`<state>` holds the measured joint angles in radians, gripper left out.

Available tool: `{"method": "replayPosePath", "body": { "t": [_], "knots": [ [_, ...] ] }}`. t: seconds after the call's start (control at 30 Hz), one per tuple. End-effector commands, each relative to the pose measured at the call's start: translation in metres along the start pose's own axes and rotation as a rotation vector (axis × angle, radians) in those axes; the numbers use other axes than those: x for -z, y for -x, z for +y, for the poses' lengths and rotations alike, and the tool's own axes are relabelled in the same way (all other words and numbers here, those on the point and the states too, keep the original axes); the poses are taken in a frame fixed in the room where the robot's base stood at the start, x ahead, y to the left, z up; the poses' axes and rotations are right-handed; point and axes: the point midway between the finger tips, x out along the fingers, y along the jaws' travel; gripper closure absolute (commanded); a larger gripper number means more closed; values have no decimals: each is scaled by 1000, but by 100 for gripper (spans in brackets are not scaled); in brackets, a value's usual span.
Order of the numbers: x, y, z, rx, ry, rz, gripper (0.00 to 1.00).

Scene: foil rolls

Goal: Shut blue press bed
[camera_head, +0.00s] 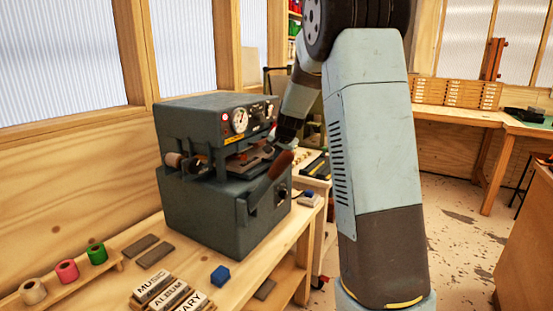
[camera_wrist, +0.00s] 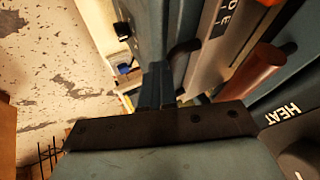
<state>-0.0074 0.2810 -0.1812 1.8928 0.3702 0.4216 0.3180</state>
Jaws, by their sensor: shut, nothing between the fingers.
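The press (camera_head: 215,210) is a dark blue-grey machine with a round gauge, standing on the wooden bench. Its bed (camera_head: 248,163) shows in the slot between the upper and lower bodies, partly hidden by my gripper. I cannot tell how far out the bed is. My gripper (camera_head: 279,143) is shut and empty at the front of the slot. In the wrist view, my gripper's fingers (camera_wrist: 157,85) are together beside a dark bent handle (camera_wrist: 183,48). A grey lettered plate (camera_wrist: 213,35) lies just right of the handle. Whether the fingers touch the handle is unclear.
A brown-red lever (camera_head: 281,164) sticks out at the press front; it also shows in the wrist view (camera_wrist: 255,70). Open floor lies to the right.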

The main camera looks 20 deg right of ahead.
Motion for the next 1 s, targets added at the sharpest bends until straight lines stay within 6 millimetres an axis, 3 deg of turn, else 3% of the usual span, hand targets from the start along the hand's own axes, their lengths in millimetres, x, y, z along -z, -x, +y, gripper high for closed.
{"method": "replayPosePath", "body": {
  "t": [0.37, 0.57, 0.77, 1.0],
  "knots": [
    [-1, -1, -7, 9, 4, 2, 100],
    [1, 6, 2, 10, 4, 3, 100],
    [5, 23, 21, 9, 8, 1, 100],
    [6, 70, 22, 7, 8, 2, 100]
  ]
}}
